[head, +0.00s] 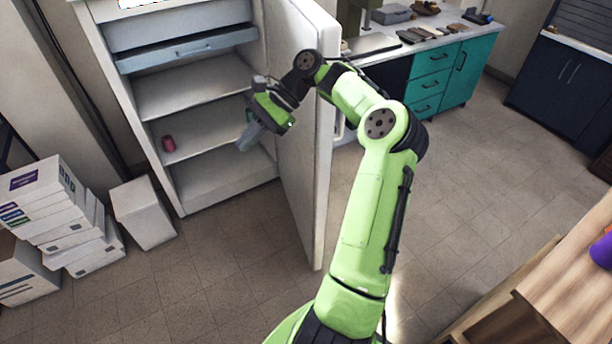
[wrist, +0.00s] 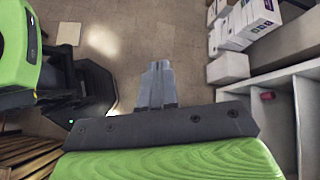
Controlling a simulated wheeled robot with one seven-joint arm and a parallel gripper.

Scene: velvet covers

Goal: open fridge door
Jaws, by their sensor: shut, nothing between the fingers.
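The fridge (head: 189,194) stands open at the upper left of the head view, with its shelves showing. Its white door (head: 305,150) is swung well out to the right of the opening. My gripper (head: 244,146) is in front of the open interior, on the inner side of the door. Its fingers are shut and empty, and they also show in the wrist view (wrist: 158,84). My arm passes in front of the door's upper part. In the wrist view the fridge shelves (wrist: 285,112) are at the right.
A pink can (head: 168,144) sits on a fridge shelf. A white bin (head: 143,212) and stacked boxes (head: 70,225) stand left of the fridge. Teal cabinets (head: 440,82) are behind the door. A wooden table (head: 575,275) is at the right. The floor between is clear.

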